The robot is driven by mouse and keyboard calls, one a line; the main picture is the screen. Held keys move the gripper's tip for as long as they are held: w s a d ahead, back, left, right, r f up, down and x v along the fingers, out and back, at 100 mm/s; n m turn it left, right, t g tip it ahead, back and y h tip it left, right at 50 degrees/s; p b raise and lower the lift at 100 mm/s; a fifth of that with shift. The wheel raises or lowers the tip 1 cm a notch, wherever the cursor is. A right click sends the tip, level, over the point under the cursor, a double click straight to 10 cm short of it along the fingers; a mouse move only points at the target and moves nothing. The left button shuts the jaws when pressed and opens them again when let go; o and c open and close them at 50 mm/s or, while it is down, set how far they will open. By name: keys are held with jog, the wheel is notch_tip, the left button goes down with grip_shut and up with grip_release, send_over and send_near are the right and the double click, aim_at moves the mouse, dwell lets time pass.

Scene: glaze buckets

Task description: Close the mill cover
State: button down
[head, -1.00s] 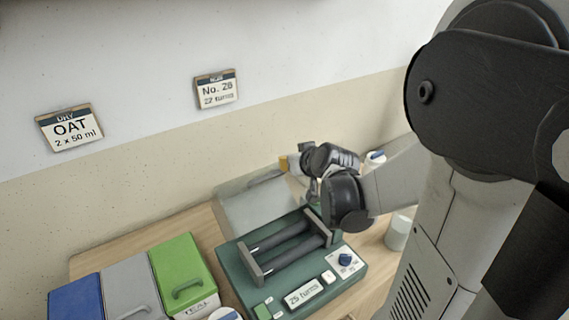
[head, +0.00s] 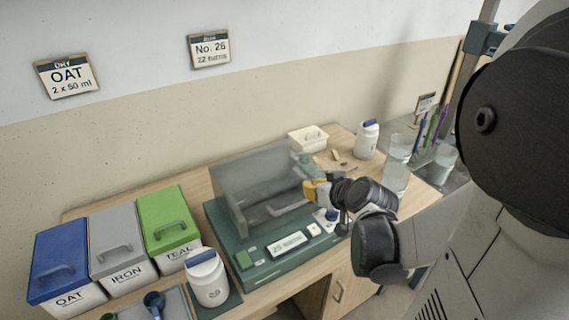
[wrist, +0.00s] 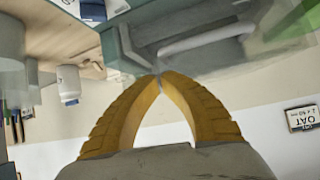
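The mill (head: 262,262) is a dark green machine with a display on its front, standing on the wooden bench. Its see-through grey cover (head: 247,181) stands over the roller area, and the rollers show only dimly through it. The cover's pale bar handle (head: 290,209) is low at the front; it also shows in the wrist view (wrist: 205,40). I cannot tell whether the cover is fully seated. My gripper (head: 310,190) is at the cover's right side, near the handle. In the wrist view its yellow fingertips (wrist: 160,78) meet with nothing between them, close to the cover's edge.
Blue (head: 60,262), grey (head: 117,243) and green (head: 168,220) lidded bins stand left of the mill. A white jar (head: 209,284) stands at front left. A white tray (head: 308,140), another jar (head: 367,141) and clear cups (head: 397,177) are at the right.

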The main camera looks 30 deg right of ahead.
jog(key=shift+s+f+b, duration=0.45)
jog(key=shift+f, duration=0.3)
jog(key=shift+s+f+b, duration=0.4)
jog(key=shift+f, duration=0.35)
